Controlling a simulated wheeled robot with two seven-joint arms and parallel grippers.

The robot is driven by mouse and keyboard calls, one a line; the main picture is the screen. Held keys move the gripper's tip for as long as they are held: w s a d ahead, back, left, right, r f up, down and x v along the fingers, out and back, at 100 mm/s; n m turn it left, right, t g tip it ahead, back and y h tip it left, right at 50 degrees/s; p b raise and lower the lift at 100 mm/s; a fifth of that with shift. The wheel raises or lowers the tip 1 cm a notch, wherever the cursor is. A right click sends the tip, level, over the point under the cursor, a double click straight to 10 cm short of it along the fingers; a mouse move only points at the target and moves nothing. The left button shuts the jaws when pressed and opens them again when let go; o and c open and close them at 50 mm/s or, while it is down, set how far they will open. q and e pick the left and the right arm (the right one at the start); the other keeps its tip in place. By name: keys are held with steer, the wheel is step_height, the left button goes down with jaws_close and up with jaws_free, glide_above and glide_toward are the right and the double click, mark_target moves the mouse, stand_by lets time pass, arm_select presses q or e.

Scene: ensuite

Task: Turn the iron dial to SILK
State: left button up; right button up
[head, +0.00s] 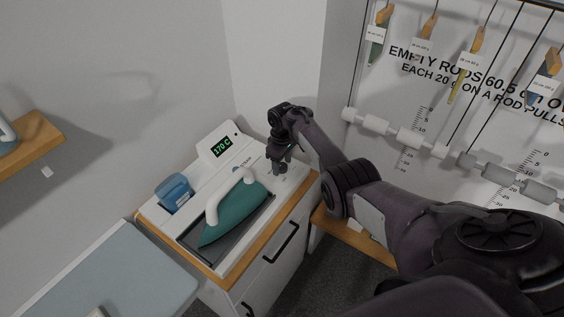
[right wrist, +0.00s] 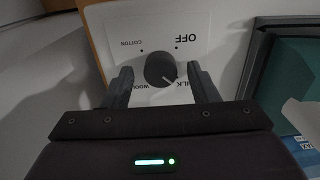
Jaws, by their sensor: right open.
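The iron dial (right wrist: 160,68) is a dark round knob on a white plate in the right wrist view. The labels read upside down: OFF upper right, COTTON upper left, WOOL lower left, SILK lower right. A small light mark on the knob's lower right edge points roughly toward SILK. My right gripper (right wrist: 162,84) is open, with one finger on each side of the knob; I cannot tell whether they touch it. In the head view my right gripper (head: 279,164) hides the dial. The teal iron (head: 235,212) rests on its dark tray. My left gripper is out of view.
A display (head: 221,147) reads 170 C at the station's back. A blue container (head: 175,192) stands left of the iron. The white cabinet (head: 262,282) has black handles. A pale blue board (head: 118,273) lies at lower left. Hanging rods (head: 420,140) line the right wall.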

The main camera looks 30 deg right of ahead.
mark_target(282, 165)
step_height(282, 165, up, 8)
steer(key=shift+f, duration=0.1)
stand_by(0.7)
